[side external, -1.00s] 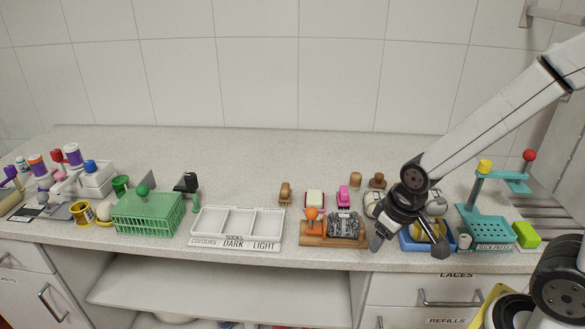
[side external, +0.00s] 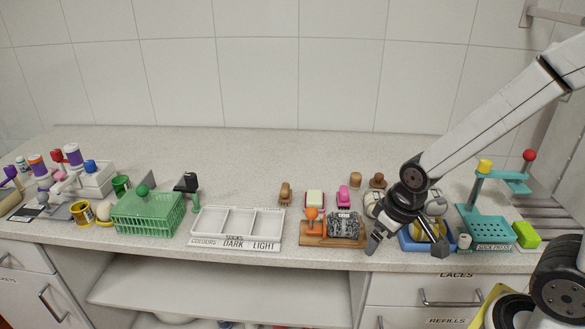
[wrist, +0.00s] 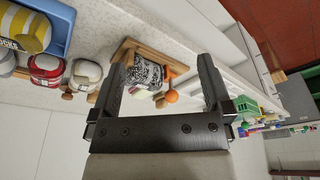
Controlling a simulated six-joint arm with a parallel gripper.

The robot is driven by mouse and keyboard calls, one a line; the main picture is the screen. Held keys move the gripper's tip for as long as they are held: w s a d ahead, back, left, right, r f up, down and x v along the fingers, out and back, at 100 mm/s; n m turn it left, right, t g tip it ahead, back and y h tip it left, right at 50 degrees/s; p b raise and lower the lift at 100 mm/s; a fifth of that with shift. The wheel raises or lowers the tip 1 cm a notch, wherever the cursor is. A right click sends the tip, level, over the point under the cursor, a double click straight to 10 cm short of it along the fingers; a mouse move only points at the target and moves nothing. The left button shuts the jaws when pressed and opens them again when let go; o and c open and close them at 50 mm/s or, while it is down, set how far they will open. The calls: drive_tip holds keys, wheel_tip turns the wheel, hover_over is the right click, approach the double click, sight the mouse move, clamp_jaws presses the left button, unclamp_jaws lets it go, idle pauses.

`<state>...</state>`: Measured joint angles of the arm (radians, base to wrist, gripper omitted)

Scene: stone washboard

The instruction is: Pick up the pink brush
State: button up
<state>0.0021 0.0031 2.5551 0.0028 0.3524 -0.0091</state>
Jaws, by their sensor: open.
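The pink brush (side external: 343,194) stands on the counter in the side view, behind the wooden board with the grey patterned roller. In the wrist view I cannot make out the pink brush; the roller and my fingers cover that part. My gripper (side external: 407,246) is at the counter's front edge, to the right of and in front of the brush, apart from it. In the wrist view my gripper (wrist: 163,75) has its two fingers spread wide, with nothing held between them.
The wooden board (side external: 318,240) with an orange knob (side external: 312,214) and roller (side external: 344,226) stands between the front edge and the brush. A cream-topped block (side external: 314,198) is left of the brush. A blue tray (side external: 408,244) is beside my gripper.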

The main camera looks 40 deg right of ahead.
sight(345, 189)
drive_tip(key=w+d+n, duration=0.1)
drive_tip(key=w+d, duration=0.1)
drive_tip(key=w, duration=0.2)
drive_tip(key=w+d+n, duration=0.2)
drive_tip(key=w+d, duration=0.1)
drive_tip(key=w, duration=0.1)
drive_tip(key=w+d+n+y, duration=0.1)
drive_tip(key=w+d, duration=0.1)
drive_tip(key=w, duration=0.2)
drive_tip(key=shift+w+d+g, duration=0.2)
drive_tip(key=shift+g, duration=0.1)
drive_tip(key=shift+w+d+f+n+t+y, duration=0.15)
drive_tip(key=shift+w+d+f+n+y, duration=0.2)
drive_tip(key=shift+w+d+f+n, duration=0.85)
drive_tip(key=shift+w+d+f+n+t+y, duration=0.2)
drive_tip(key=shift+w+d+n+y, duration=0.3)
drive_tip(key=shift+w+d, duration=1.4)
drive_tip(key=shift+w+d+f+n+t+y, duration=0.2)
drive_tip(key=shift+w+d+f+n, duration=0.4)
drive_tip(key=shift+w+d+n, duration=0.7)
drive_tip(key=shift+w+d+m, duration=0.25)
drive_tip(key=shift+m, duration=0.05)
drive_tip(key=shift+x, duration=2.55)
drive_tip(key=c, duration=0.9)
